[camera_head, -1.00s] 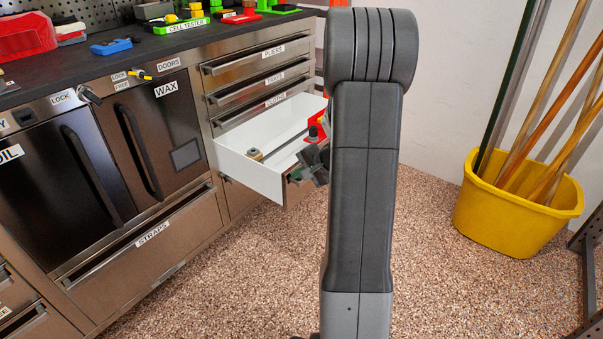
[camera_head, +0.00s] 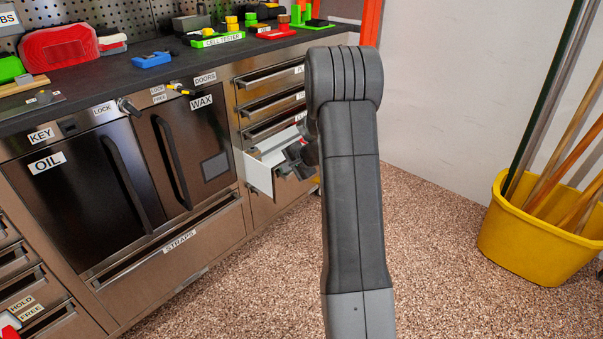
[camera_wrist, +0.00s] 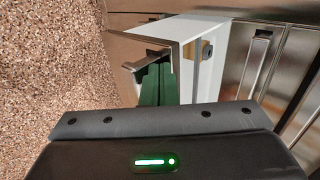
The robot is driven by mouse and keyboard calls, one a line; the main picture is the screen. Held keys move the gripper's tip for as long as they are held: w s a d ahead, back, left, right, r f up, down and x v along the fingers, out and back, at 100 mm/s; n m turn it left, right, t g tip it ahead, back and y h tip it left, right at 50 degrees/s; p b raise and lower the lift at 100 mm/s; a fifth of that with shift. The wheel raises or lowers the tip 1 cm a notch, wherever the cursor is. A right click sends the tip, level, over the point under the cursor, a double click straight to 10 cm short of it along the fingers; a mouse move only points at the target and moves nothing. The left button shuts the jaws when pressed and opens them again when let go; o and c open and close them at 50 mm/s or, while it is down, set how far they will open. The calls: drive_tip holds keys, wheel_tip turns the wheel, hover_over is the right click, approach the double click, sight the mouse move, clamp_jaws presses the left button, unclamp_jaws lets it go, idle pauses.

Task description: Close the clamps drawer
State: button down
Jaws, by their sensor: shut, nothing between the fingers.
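An open drawer with white sides (camera_head: 257,173) sticks out part way from the steel chest, below several shut drawers. Its front is mostly hidden by my arm in the head view, and I cannot read its label. In the wrist view its white inside (camera_wrist: 205,62), its metal front and a handle (camera_wrist: 152,62) show. My gripper (camera_head: 302,158) is at the drawer's front in the head view. In the wrist view its green fingers (camera_wrist: 156,78) are shut and empty, close to the handle and front. I cannot tell whether they touch.
A small round metal part (camera_wrist: 207,48) lies inside the drawer. Shut cabinet doors with black handles (camera_head: 125,185) and a STRAPS drawer (camera_head: 180,245) stand to the left. A yellow bucket with poles (camera_head: 520,245) stands at right. The speckled floor between is clear.

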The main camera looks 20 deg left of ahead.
drive_tip(key=w+a+p, duration=0.3)
drive_tip(key=w+a, duration=0.1)
drive_tip(key=a, duration=0.6)
drive_tip(key=shift+a+p, duration=0.35)
